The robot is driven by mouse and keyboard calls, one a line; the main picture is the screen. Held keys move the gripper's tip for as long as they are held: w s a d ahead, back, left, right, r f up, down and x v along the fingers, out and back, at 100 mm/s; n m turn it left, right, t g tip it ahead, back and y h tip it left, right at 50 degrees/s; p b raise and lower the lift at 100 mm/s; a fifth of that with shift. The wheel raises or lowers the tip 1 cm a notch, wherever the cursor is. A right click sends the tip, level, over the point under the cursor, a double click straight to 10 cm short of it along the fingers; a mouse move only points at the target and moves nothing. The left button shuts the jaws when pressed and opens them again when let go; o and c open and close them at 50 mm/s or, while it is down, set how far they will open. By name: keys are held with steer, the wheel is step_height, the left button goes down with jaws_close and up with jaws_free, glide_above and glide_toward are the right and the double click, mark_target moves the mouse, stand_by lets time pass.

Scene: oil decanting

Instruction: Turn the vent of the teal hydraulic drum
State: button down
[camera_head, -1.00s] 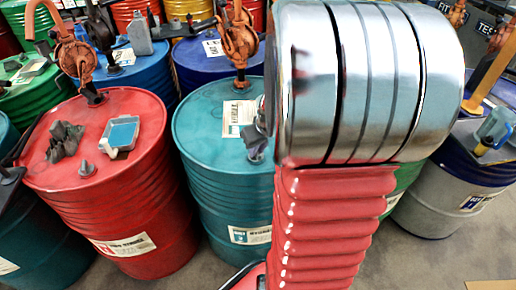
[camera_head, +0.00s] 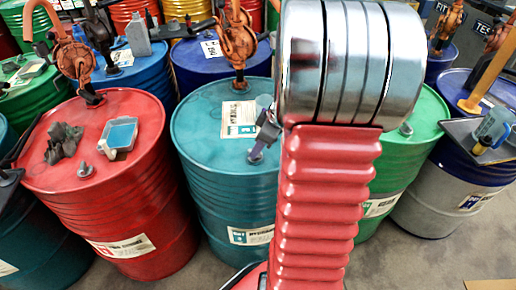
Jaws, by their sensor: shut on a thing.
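The teal drum (camera_head: 205,135) stands upright in the middle, with an orange hand pump (camera_head: 236,42) at the back of its lid and a white label (camera_head: 239,119) on top. My gripper (camera_head: 259,150) shows as a small dark piece at the right of the teal lid, beside my red arm. It is shut on the vent (camera_head: 256,157) at the lid's front right. The vent is small and mostly covered by the gripper. My arm's large metal joint and red sleeve hide the right side of the drum.
A red drum (camera_head: 130,195) with a dark rag (camera_head: 63,142), a tray (camera_head: 118,136) and its own vent stands at left. A green drum (camera_head: 425,115) and a blue-grey drum (camera_head: 435,205) stand at right. Blue drums stand behind. Bare floor lies in front.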

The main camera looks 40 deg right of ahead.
steer(key=n+y, duration=0.1)
steer(key=n, duration=0.2)
steer(key=n+g, duration=0.1)
steer(key=n, duration=0.2)
steer(key=shift+d+f+g+y, duration=0.1)
steer(key=shift+g+y, duration=0.2)
steer(key=shift+y, duration=0.1)
steer(key=c, duration=1.8)
jaws_free()
steer(key=shift+o, duration=0.2)
steer(key=shift+d+r, duration=0.1)
steer(key=shift+r, duration=0.1)
steer(key=shift+r, duration=0.2)
steer(key=v, duration=1.3)
steer(key=shift+d, duration=0.15)
steer(key=shift+f, duration=0.1)
